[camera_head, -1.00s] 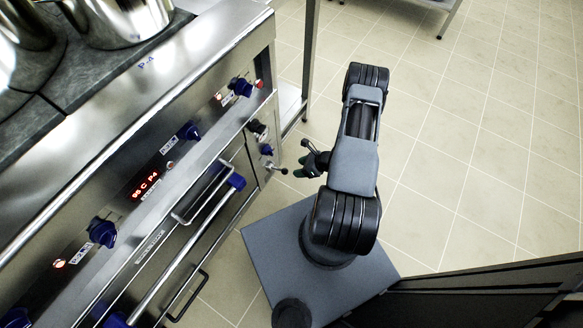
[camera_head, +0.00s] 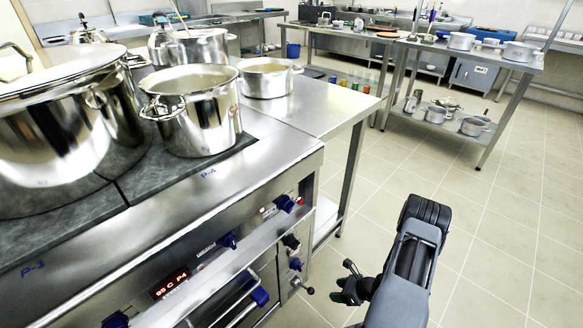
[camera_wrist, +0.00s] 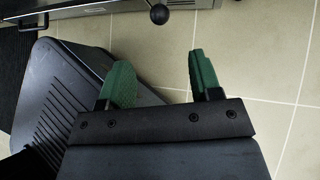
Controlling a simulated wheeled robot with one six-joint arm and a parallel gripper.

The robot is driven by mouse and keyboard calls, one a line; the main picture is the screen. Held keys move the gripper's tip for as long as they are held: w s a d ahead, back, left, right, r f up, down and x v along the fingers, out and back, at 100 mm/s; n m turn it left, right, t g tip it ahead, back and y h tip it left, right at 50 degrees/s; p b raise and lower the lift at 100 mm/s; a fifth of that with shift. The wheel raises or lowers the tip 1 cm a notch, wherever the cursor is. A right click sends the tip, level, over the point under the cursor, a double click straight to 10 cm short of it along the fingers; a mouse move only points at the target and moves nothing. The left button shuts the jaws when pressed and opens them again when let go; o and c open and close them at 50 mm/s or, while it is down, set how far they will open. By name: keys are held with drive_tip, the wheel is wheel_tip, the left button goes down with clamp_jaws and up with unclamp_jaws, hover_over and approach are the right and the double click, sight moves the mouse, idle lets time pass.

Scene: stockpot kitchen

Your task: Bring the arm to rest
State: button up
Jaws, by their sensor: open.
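My gripper (camera_wrist: 160,80) shows in the wrist view with its two green fingertips apart and nothing between them. In the head view my gripper (camera_head: 347,288) is at the lower middle, beside the folded arm and to the right of the stove front. It is low over the tiled floor and apart from the stove. In the wrist view a black ball-ended lever (camera_wrist: 159,14) lies beyond the fingertips, not touching them. My arm (camera_head: 408,265) stands over the floor in the head view; its base is out of frame.
The stove (camera_head: 190,250) with blue knobs fills the left. Several steel pots, including a stockpot (camera_head: 193,115), stand on it. A side table (camera_head: 325,105) adjoins it. A steel table (camera_head: 470,60) with pots is at the back right. The floor (camera_head: 500,235) at right is clear.

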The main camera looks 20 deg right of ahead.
drive_tip(key=s+a+r+n+h+p, duration=0.1)
drive_tip(key=a+r+n+p, duration=0.3)
drive_tip(key=r, duration=1.8)
drive_tip(key=s+a+r+n+g+h+p, duration=0.1)
drive_tip(key=a+r+n+h+p, duration=0.3)
drive_tip(key=r+n+p, duration=0.9)
drive_tip(key=s+a+r+n+g+h+p, duration=0.1)
drive_tip(key=r+n+p, duration=0.7)
drive_tip(key=r, duration=2.5)
drive_tip(key=s+a+n+h, duration=0.1)
drive_tip(key=s+a+n, duration=0.1)
drive_tip(key=a+n, duration=0.1)
drive_tip(key=shift+a+h+p, duration=0.15)
drive_tip(key=shift+h+p, duration=0.15)
drive_tip(key=shift+h, duration=0.1)
drive_tip(key=shift+s+r, duration=0.1)
